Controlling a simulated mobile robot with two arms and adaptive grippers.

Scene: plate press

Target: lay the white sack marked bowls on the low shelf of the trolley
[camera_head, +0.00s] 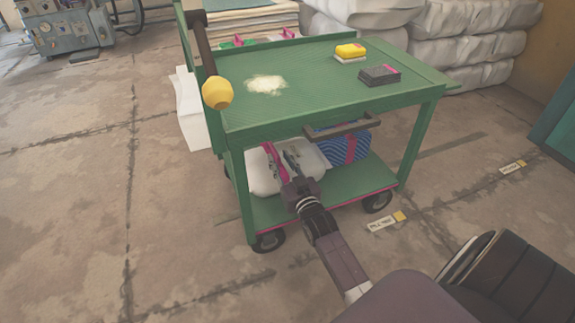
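The white sack (263,180) lies on the low shelf (275,212) of the green trolley, at its left end. A pink stripe shows on it or just in front of it; no lettering is readable. My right gripper (281,153) reaches in from the lower right, under the trolley top. Its fingers look spread apart, with white sack showing between them. They are at the sack's near face and hide part of it; whether they touch it I cannot tell. My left gripper is not in view.
A blue patterned bundle with a pink band (343,149) sits right of the sack. A dark handle (342,127) hangs above it. The trolley top (310,85) holds yellow (350,50) and dark (379,75) blocks.

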